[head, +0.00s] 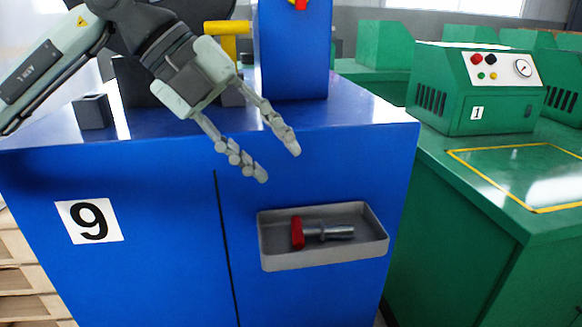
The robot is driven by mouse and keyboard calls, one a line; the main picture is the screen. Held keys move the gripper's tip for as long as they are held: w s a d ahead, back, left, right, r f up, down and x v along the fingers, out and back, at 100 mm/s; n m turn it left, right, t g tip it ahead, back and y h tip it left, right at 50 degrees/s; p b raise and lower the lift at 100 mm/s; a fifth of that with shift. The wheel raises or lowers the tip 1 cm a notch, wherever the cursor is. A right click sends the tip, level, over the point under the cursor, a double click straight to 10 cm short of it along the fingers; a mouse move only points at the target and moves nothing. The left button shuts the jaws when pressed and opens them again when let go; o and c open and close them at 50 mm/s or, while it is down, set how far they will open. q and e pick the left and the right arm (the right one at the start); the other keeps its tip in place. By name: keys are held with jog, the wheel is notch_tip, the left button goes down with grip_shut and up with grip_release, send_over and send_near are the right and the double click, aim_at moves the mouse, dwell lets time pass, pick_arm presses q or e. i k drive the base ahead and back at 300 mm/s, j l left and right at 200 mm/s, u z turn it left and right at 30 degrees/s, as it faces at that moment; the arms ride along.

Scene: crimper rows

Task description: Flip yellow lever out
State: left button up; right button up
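A yellow bar-shaped part (228,28), which looks like the yellow lever, sits at the top of the picture behind my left arm, beside the upright blue housing (293,50) of the machine. My arm hides its lower part, and I cannot tell which way it is turned. My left gripper (278,163) is open and empty, with its two fingers spread and pointing down to the right. It is in front of the blue cabinet, below and nearer than the yellow part, and not touching it. My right gripper is not in view.
The blue cabinet (150,270) bears a number 9 label (89,221). A grey tray (325,260) on its front holds a red-and-grey tool (322,231). A small dark block (93,111) stands on the top at left. A green machine (475,88) stands on a green bench at right.

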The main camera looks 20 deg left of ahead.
aim_at(227, 30)
jog(key=k, duration=1)
